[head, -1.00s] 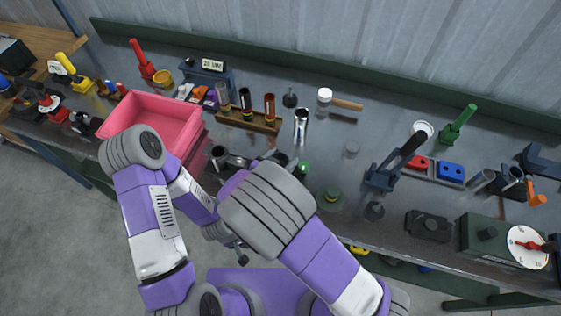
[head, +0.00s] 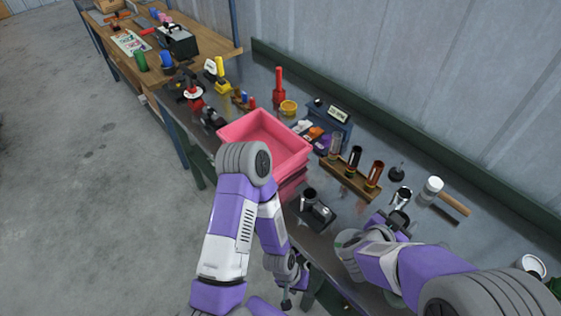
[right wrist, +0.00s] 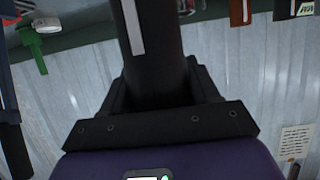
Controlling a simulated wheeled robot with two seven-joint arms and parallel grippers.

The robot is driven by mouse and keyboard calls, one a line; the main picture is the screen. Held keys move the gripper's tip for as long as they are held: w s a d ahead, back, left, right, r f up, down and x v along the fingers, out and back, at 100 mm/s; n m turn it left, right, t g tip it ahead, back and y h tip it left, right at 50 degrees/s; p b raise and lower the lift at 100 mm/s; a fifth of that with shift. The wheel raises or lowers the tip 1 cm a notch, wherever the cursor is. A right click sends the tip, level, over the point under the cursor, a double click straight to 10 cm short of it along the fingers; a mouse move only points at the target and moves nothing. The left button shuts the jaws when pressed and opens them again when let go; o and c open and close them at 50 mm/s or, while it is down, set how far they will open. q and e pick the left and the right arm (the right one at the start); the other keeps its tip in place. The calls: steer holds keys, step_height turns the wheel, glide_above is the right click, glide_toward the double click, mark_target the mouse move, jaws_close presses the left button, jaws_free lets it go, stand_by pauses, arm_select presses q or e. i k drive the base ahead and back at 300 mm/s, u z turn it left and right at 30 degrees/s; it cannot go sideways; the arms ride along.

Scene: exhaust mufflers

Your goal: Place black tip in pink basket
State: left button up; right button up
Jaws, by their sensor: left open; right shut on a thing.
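The pink basket (head: 297,166) stands open on the bench, upper middle of the head view; it looks empty. My right gripper (head: 393,222) is above the bench's front part, right of the basket and near a chrome tip (head: 403,197). In the right wrist view, my right gripper (right wrist: 160,85) is shut on a black tube with a pale streak, seemingly the black tip (right wrist: 152,40); its far end is cut off. In the head view the held tip is mostly hidden. My left gripper (head: 287,296) hangs low in front of the bench, open and empty.
A wooden rack (head: 344,180) with upright tips, one of them black, stands right of the basket. A dark block (head: 318,212) with a short cylinder is between basket and right gripper. A white-headed mallet (head: 434,188) lies at right. My left arm's elbow rises before the basket.

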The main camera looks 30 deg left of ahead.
mark_target(280, 161)
steer(key=k, duration=1)
steer(key=u, duration=2.3)
steer(key=i, duration=1.8)
steer(key=z, duration=1.85)
steer(key=i, duration=1)
